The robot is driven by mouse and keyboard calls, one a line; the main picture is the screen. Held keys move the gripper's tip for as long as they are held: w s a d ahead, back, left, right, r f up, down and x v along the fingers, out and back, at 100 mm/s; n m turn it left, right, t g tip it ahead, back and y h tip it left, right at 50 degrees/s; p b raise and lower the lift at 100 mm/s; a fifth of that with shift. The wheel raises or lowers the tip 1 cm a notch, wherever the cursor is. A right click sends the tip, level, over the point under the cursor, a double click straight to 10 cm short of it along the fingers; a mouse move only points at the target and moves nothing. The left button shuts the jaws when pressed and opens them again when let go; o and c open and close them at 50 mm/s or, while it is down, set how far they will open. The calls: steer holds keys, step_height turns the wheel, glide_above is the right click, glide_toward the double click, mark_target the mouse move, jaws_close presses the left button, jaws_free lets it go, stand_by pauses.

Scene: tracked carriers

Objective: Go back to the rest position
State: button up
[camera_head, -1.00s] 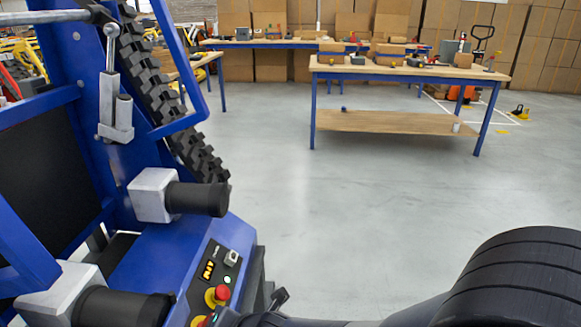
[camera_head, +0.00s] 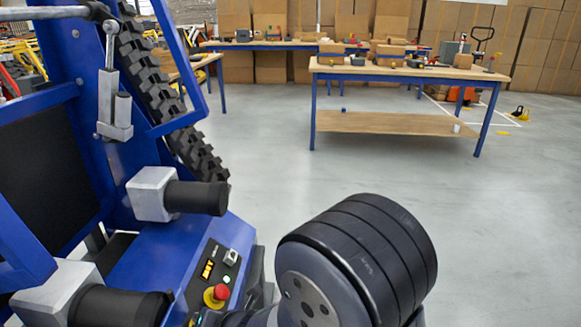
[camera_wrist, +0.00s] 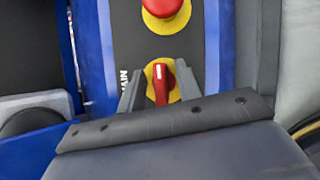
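My gripper (camera_wrist: 159,68) shows in the wrist view with its two grey fingers apart. A red rotary knob (camera_wrist: 161,84) with a white mark, on a yellow disc, appears between them. I cannot tell whether the fingers touch it. A red push button (camera_wrist: 166,6) on a yellow base sits above it on the dark panel. In the head view the same kind of red button (camera_head: 221,292) is on the sloped panel of the blue machine (camera_head: 150,262). My gripper is hidden in the head view; only my dark arm link shows at the lower right.
Black cylinders on grey blocks (camera_head: 148,194) stick out from the machine beside a black track (camera_head: 150,75). A wooden table (camera_head: 400,72) with blue legs stands further back, with small items on it. Boxes line the back wall. Grey floor (camera_head: 300,150) lies clear between.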

steer(key=n+y+p, duration=0.1)
steer(key=n, duration=0.2)
steer(key=shift+p, duration=0.35)
steer(key=n+g+y, duration=0.1)
steer(key=n+y, duration=0.1)
steer(key=n, duration=0.2)
